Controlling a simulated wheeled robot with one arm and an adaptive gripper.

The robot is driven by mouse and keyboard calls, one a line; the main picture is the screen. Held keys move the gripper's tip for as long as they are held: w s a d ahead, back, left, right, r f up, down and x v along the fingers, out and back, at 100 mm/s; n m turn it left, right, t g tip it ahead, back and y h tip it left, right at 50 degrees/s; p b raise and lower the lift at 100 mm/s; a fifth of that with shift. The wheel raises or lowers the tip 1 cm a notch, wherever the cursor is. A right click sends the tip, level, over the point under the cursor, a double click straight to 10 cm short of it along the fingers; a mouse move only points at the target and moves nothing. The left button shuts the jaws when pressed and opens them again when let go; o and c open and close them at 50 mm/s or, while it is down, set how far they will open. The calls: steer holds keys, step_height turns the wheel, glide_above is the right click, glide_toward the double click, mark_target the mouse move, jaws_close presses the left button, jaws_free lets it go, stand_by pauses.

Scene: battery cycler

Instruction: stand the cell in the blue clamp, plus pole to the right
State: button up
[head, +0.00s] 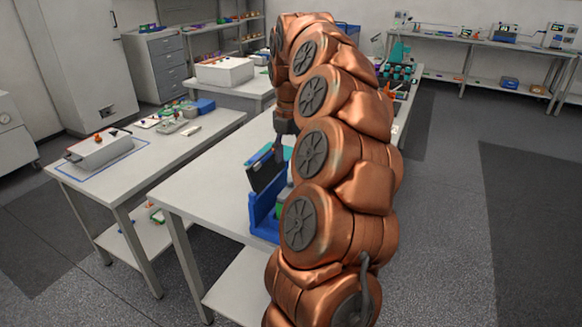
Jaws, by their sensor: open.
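The blue clamp (259,218) stands at the near part of the middle table, partly hidden behind my arm. A dark, flat, slightly tilted piece with a blue-teal upper edge, perhaps the cell (264,174), shows just above and behind the clamp's wall. I cannot tell whether it is seated in the clamp or beyond it, and its pole marks are too small to read. My gripper (279,150) points down at that piece's upper right edge, open. Whether its fingers touch the piece is unclear. A green part shows inside the clamp beside my arm.
The middle table (190,195) is bare left of the clamp. A side table (190,143) at left holds a white box (98,150) and small parts. Another white box (225,71) stands behind. Teal and dark items (399,68) lie at the far end. My arm hides much of the table.

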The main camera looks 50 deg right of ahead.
steer(key=shift+r, duration=0.45)
steer(key=shift+a, duration=0.2)
steer(key=s+a+f+m, duration=0.15)
steer(key=a+m, duration=0.25)
steer(key=a, duration=0.7)
steer(key=s+a+m, duration=0.3)
steer(key=a, duration=0.8)
steer(key=s+a+f+m+g, duration=0.1)
steer(key=s+a+f+m, duration=0.4)
steer(key=s+m, duration=0.2)
steer(key=s+a+f+m, duration=0.5)
steer(key=s+m, duration=0.2)
steer(key=s, duration=0.5)
steer(key=shift+s+g, duration=0.2)
steer(key=shift+g, duration=0.2)
